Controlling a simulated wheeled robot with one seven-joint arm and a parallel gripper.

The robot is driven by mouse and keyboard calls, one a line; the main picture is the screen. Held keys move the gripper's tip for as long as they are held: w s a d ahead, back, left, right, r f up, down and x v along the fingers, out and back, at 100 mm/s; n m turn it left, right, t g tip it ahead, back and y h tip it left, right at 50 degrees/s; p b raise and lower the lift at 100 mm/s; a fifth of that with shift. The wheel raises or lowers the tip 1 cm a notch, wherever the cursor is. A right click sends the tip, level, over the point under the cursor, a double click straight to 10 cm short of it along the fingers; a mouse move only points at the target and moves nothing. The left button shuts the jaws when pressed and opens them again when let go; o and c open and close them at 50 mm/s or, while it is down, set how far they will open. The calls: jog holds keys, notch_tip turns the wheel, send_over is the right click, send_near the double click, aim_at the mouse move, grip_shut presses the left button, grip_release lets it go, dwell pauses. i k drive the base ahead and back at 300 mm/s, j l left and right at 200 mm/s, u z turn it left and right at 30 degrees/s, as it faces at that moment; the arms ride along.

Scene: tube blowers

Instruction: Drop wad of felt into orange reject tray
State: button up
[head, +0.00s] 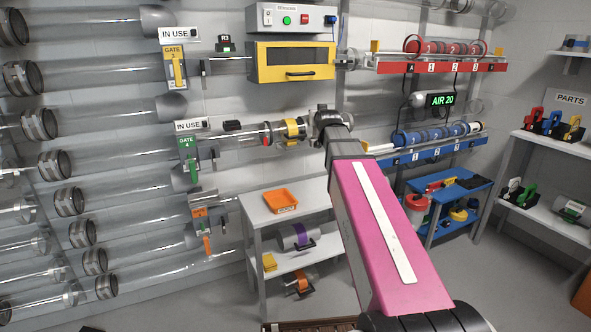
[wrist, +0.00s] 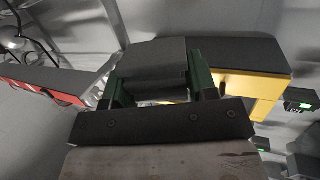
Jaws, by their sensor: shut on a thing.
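The orange reject tray (head: 281,201) lies on the top of a white side table, left of my pink arm in the head view. It looks empty at this size. My gripper (head: 325,116) is raised above and to the right of the tray, in front of the wall pipes. In the wrist view my gripper (wrist: 158,85) has its green fingers shut on a grey, soft-edged block that looks like the wad of felt (wrist: 153,68). The wad cannot be made out in the head view, and its far side is hidden.
A yellow-fronted box (head: 293,62) hangs on the wall above, and a clear tube with a yellow ring (head: 292,131) is close left of my gripper. Red (head: 430,67) and blue (head: 430,149) racks are on the right. The space above the tray is open.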

aim_at(284, 204)
jog(key=j+z, duration=0.6)
jog(key=z, duration=0.2)
jog(key=k+j, duration=0.1)
jog(key=j, duration=0.3)
jog(key=k+j+z, duration=0.1)
jog(key=j, duration=0.3)
jog(key=k+j, duration=0.15)
jog(key=j, duration=0.2)
jog(key=k+j+z, duration=0.15)
jog(key=j, duration=0.25)
jog(key=k+j, duration=0.1)
jog(key=j, duration=0.3)
jog(key=k+j+z, duration=0.1)
jog(key=j, duration=0.25)
